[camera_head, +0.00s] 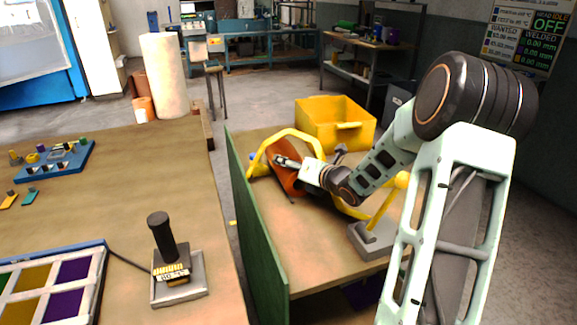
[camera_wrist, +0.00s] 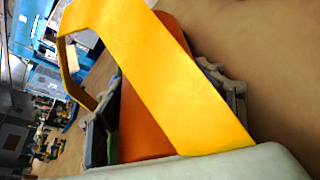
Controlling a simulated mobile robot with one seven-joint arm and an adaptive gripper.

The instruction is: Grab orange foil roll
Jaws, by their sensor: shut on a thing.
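The orange foil roll (camera_head: 287,180) is on the right-hand bench, partly hidden by my gripper and a yellow curved frame (camera_head: 302,135). My gripper (camera_head: 285,162) is at the roll, with its fingers shut on it. In the wrist view, the orange-red roll (camera_wrist: 140,128) lies between the two grey fingers. The yellow frame (camera_wrist: 165,75) crosses diagonally in front of the camera and covers much of the roll. I cannot tell whether the roll is clear of the bench.
A yellow bin (camera_head: 335,125) stands behind the gripper. A grey base with a yellow lever (camera_head: 375,238) is near the bench's front right. A green panel (camera_head: 257,235) edges the bench on the left. The left table holds a joystick (camera_head: 170,260) and a white cylinder (camera_head: 164,76) stands behind.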

